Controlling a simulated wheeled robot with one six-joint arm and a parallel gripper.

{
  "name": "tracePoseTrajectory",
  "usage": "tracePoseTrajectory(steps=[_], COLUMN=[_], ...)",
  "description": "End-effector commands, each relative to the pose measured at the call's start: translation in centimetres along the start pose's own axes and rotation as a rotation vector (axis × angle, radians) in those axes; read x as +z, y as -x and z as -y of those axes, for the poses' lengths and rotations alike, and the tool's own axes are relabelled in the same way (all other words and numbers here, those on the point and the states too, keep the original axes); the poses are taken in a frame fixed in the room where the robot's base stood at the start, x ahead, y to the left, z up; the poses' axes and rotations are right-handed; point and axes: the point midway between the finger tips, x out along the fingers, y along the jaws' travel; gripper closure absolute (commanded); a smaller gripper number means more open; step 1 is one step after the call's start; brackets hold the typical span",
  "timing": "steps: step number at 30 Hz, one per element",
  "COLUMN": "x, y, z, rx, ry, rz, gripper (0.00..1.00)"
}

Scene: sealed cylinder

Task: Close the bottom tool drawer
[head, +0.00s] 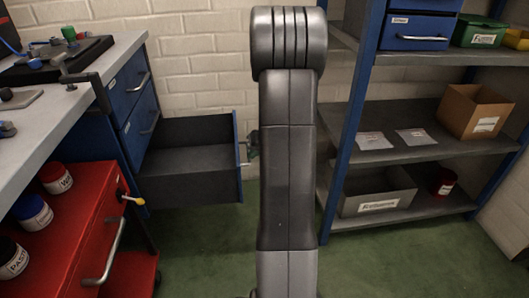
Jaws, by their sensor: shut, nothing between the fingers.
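The bottom tool drawer (190,187) is pulled far out of the blue cabinet (132,112) under the workbench at left. It is dark grey inside and looks empty. Its blue front panel (238,175) faces right and carries a pale handle. My gripper (252,144) is just right of the panel, near the handle, mostly hidden behind my grey arm. It is shut with nothing held. I cannot tell whether it touches the drawer. The two drawers above are shut.
A red tool cart (75,225) with several paint tins stands at front left. A blue-post shelf (420,150) with boxes, bags and a grey bin stands at right. A brick wall is behind. Green floor is free between them.

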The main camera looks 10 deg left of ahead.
Motion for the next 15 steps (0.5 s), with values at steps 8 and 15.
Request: tracePoseTrajectory(steps=[8,15], x=[0.0,0.0], y=[-0.9,-0.9], z=[1.9,1.9], rx=[0.001,0.001], ry=[0.001,0.000], rz=[0.000,0.000], gripper=[1.00,1.00])
